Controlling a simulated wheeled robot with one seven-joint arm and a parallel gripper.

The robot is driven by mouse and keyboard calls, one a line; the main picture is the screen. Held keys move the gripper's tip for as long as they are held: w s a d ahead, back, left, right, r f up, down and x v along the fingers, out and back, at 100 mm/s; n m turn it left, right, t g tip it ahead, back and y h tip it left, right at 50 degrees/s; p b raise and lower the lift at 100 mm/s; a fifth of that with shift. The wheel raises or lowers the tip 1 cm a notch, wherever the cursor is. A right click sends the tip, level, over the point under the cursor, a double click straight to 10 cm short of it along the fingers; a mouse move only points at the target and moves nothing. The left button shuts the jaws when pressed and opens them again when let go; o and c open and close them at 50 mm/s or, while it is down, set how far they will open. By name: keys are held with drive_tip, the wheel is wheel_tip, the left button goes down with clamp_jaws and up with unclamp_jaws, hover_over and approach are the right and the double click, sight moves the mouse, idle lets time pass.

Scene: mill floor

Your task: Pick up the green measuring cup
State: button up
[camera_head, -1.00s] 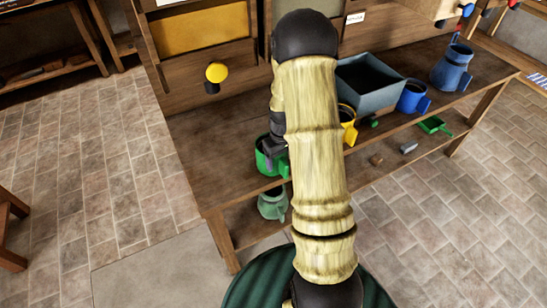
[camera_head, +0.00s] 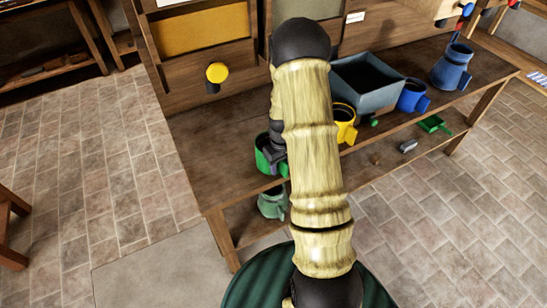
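The green measuring cup (camera_head: 264,165) stands on the wooden bench top, left of my arm, near the bench's front edge. My gripper (camera_head: 273,155) is at the cup, reaching down over its right side and rim. My arm hides part of the cup and most of the gripper. I cannot tell whether the fingers are closed on the cup's wall or only beside it.
On the bench (camera_head: 220,180) stand a yellow cup (camera_head: 345,133), a blue cup (camera_head: 411,97), a grey-blue bin (camera_head: 372,97) and a blue jug (camera_head: 452,68). A green jug (camera_head: 272,204) and a green scoop (camera_head: 433,124) are on the lower shelf. The bench's left end is clear.

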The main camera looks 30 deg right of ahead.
clamp_jaws()
wheel_tip(320, 180, up, 10)
drive_tip(key=shift+r+b, duration=0.1)
drive_tip(key=shift+b, duration=0.5)
idle(0.5)
